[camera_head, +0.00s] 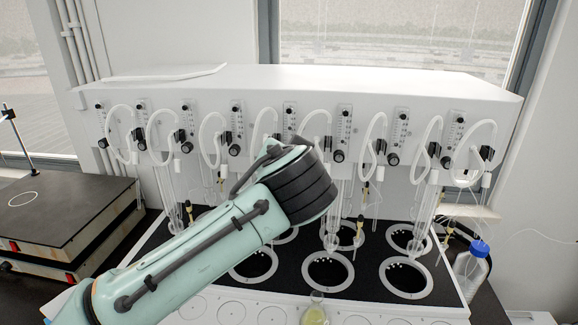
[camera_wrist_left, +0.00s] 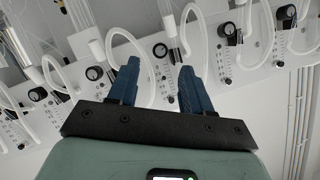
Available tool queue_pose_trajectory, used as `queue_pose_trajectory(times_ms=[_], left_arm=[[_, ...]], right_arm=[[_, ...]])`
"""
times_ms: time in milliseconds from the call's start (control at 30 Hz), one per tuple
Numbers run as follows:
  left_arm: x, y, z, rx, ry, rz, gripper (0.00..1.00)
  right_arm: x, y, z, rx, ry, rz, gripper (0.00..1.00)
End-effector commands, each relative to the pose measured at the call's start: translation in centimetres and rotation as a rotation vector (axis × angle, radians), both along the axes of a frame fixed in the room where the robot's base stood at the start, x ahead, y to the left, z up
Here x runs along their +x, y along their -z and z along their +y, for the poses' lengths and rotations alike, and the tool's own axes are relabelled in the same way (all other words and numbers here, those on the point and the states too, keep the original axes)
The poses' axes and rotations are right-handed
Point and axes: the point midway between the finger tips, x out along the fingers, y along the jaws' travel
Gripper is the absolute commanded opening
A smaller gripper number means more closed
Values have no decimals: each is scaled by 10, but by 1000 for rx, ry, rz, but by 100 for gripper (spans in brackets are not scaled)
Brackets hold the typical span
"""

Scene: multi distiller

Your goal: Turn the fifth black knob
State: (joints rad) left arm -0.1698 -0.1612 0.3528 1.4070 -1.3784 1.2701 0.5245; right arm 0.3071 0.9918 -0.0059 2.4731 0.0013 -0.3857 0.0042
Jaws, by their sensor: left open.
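A white distiller (camera_head: 300,82) carries a row of black knobs, each below a small flow scale. The fourth knob from the left (camera_head: 234,150) shows just left of my arm. The fifth knob's scale (camera_head: 290,115) shows, but the knob itself is hidden behind my left wrist. A knob to the right (camera_head: 339,156) is clear of the arm. My left gripper (camera_wrist_left: 160,68) is open, its blue fingers reaching toward the panel. In the left wrist view a round black knob (camera_wrist_left: 160,50) appears between and beyond the fingertips; contact cannot be told. My right gripper is out of view.
White looped hoses (camera_head: 374,140) and glass tubes hang in front of the panel. Below is a black deck with round heating wells (camera_head: 328,271). A blue-capped bottle (camera_head: 471,265) stands at right, and a dark hot plate (camera_head: 60,205) at left.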

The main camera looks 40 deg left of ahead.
Motion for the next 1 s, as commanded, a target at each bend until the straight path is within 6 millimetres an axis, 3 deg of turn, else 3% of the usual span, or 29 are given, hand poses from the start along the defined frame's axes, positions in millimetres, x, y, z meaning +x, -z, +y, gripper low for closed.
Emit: queue_pose_trajectory(times_ms=[200, 400, 1000], left_arm=[[-36, -17, -30, 0, 3, -1, 49], [-55, -27, -46, 0, 0, -1, 49], [-61, -28, -50, 0, 0, 0, 49]], right_arm=[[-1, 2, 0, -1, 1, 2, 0], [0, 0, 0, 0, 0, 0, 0], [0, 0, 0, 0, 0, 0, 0]])
